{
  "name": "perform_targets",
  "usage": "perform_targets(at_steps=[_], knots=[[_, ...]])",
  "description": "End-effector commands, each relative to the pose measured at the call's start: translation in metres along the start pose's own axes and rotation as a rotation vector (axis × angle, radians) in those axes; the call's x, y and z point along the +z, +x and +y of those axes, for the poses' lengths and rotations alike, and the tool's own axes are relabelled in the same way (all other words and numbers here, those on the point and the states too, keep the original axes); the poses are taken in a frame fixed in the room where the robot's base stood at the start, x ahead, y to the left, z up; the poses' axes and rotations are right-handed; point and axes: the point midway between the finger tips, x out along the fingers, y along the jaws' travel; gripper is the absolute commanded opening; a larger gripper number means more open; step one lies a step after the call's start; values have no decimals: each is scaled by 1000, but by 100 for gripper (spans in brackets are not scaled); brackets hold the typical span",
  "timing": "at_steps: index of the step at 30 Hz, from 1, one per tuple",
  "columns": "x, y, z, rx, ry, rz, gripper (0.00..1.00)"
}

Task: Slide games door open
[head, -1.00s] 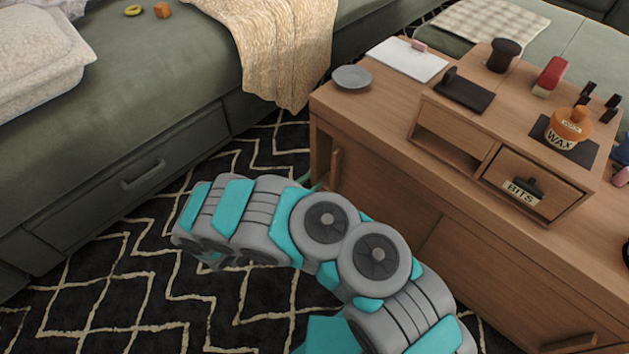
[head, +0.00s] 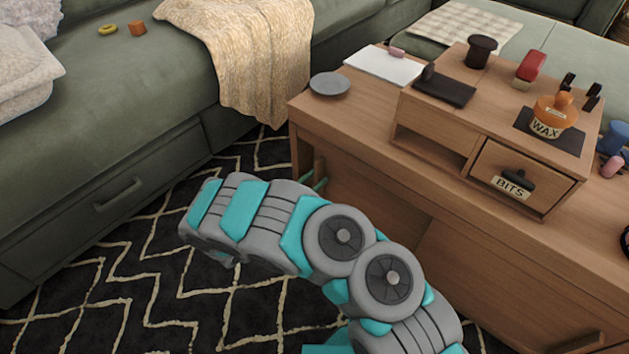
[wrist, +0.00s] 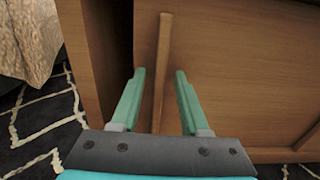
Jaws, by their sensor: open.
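The games door is taken to be the left wooden sliding panel (head: 375,205) on the front of the cabinet, though no label shows on it. Its upright wooden bar handle (wrist: 162,70) stands near the panel's left edge in the wrist view. My gripper (wrist: 160,75) is open, with one teal finger on each side of the handle's lower part. I see gaps between the fingers and the bar; whether the fingertips reach past it in depth is hard to tell. In the head view the handle's top (head: 319,168) shows, and my arm hides most of the gripper.
A second front panel (head: 490,285) with a handle (head: 578,342) is at right. The cabinet top (head: 365,100) holds a grey plate (head: 329,84), a paper pad (head: 384,66) and a small drawer labelled BITS (head: 520,175). The green sofa (head: 110,180) stands left, with patterned rug between.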

Motion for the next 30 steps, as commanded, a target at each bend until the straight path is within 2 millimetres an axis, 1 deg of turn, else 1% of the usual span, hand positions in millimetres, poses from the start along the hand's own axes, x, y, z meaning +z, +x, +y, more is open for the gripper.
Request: perform_targets(at_steps=[6, 18, 30], knots=[[0, 0, 0, 1, 0, 0, 44], [0, 0, 0, 0, 0, 0, 0], [0, 0, 0, 0, 0, 0, 0]])
